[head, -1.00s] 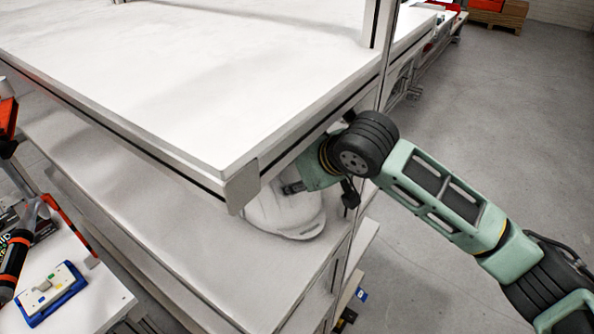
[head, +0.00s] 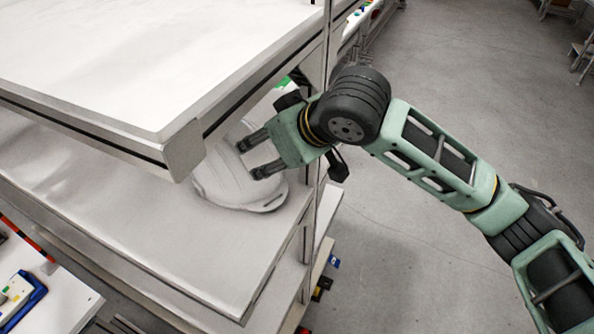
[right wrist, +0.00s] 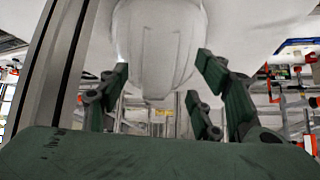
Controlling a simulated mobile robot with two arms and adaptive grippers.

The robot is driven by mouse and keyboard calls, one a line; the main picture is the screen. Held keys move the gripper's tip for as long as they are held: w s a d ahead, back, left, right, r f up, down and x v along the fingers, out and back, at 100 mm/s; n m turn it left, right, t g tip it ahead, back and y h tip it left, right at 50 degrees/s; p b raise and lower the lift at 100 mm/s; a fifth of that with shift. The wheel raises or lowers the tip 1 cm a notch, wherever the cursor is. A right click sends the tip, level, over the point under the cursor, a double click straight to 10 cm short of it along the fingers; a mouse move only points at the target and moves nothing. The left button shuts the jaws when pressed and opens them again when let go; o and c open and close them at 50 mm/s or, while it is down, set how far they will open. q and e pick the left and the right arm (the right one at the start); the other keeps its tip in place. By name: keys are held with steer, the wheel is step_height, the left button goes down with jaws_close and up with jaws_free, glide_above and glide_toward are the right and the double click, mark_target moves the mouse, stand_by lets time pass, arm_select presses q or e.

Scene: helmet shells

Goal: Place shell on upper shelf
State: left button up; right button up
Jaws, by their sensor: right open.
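A white helmet shell (head: 226,180) sits on the lower white shelf (head: 215,240), near its right end and partly under the upper shelf (head: 170,60). The upper shelf hides part of it. My right gripper (head: 254,155) is at the shell's right side in the head view, its two fingers apart and overlapping the shell in the picture. In the right wrist view the shell (right wrist: 160,45) is beyond the open fingers, between them in the picture. I cannot tell whether the fingers touch it. My left gripper is not in view.
A grey metal post (head: 312,130) stands close to my right gripper at the shelf's end. The upper shelf's bare top is clear where it shows. A white table with a blue-edged block (head: 22,300) is at lower left. Open floor lies to the right.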

steer(key=s+d+b, duration=0.1)
steer(key=s+d, duration=0.4)
steer(key=d, duration=0.1)
stand_by(0.4)
